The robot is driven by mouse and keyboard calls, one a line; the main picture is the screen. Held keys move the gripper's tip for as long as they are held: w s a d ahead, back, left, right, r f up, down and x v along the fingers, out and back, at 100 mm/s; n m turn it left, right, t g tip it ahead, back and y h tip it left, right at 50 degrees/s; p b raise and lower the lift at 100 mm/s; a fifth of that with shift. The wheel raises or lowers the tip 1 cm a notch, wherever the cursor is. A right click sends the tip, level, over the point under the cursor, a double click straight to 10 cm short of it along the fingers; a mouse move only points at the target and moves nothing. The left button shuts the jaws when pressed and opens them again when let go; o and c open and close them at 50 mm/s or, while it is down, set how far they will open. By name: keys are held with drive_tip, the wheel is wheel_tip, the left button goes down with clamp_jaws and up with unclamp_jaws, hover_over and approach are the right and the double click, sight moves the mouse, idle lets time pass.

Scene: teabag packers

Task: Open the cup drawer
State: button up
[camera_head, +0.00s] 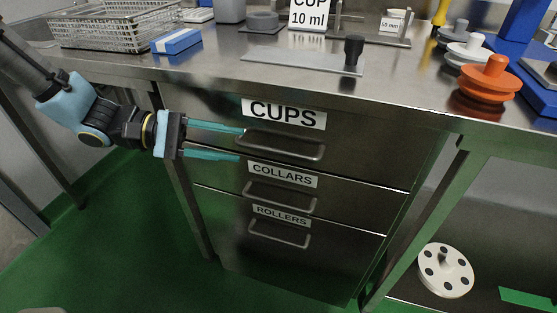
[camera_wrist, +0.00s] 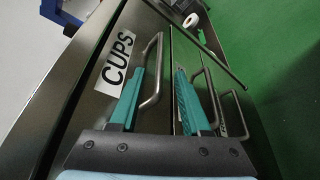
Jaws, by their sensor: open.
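The cup drawer (camera_head: 370,150) is the top steel drawer under the bench, labelled "CUPS", and looks shut. Its bar handle (camera_head: 285,152) runs across the front below the label; in the wrist view the handle (camera_wrist: 153,90) shows between my two teal fingers. My gripper (camera_head: 241,144) comes in from the left, open and empty, with one finger above and one below the handle's level. In the head view the fingertips are at the handle's left end. I cannot tell whether they touch it. The label (camera_wrist: 116,60) also shows in the wrist view.
Drawers labelled "COLLARS" (camera_head: 340,188) and "ROLLERS" (camera_head: 335,229), with similar handles, lie below. The green floor in front is clear.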

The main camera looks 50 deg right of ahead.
sight(266, 151)
drive_tip(key=x, duration=0.9)
drive_tip(key=shift+s, duration=0.1)
clamp_jaws()
idle(1.2)
